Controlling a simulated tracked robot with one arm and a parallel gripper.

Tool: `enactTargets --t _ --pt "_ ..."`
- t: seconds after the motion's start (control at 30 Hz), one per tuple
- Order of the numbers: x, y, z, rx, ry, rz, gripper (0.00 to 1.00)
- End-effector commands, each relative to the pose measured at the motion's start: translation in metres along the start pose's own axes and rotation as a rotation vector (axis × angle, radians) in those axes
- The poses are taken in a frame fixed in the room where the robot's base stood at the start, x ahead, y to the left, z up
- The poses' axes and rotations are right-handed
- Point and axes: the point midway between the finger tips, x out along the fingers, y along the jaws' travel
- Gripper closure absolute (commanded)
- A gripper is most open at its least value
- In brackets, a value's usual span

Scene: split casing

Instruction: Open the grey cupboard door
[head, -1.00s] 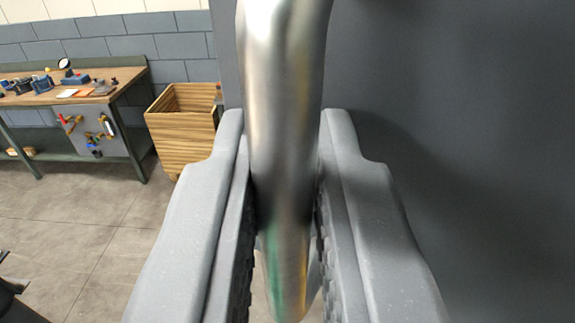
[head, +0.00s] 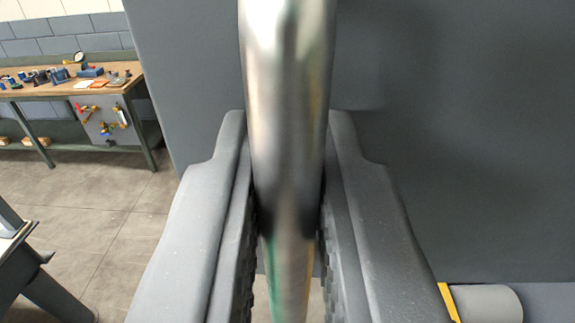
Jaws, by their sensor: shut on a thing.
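The grey cupboard door (head: 440,130) fills the right and middle of the view as a flat dark panel, its left edge standing against the room behind. Its handle, an upright shiny metal bar (head: 287,110), runs down the middle, close to the camera. My gripper (head: 288,190) has one grey finger on each side of the bar and is shut on it. The bar's upper end is out of view. I cannot see the door's hinges or the cupboard's inside.
A workbench (head: 60,90) with tools stands at the far left by a tiled wall. A grey table-like object (head: 30,260) cuts into the lower left. A grey cylinder with a yellow band (head: 485,303) shows at the lower right. Floor (head: 95,220) between is clear.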

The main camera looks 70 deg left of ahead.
Motion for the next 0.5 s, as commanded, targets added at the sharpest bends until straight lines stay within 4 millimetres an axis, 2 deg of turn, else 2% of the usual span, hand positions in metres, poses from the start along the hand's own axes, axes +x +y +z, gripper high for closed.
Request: enactTargets --t 0.37,0.4,0.5 --pt "-0.0013 0.0002 -0.0018 -0.001 0.005 -0.001 1.00" --pt "-0.0012 0.0003 -0.0018 -0.001 0.005 -0.001 0.83" --pt "-0.0010 0.0006 -0.0014 0.000 0.004 -0.001 0.83"
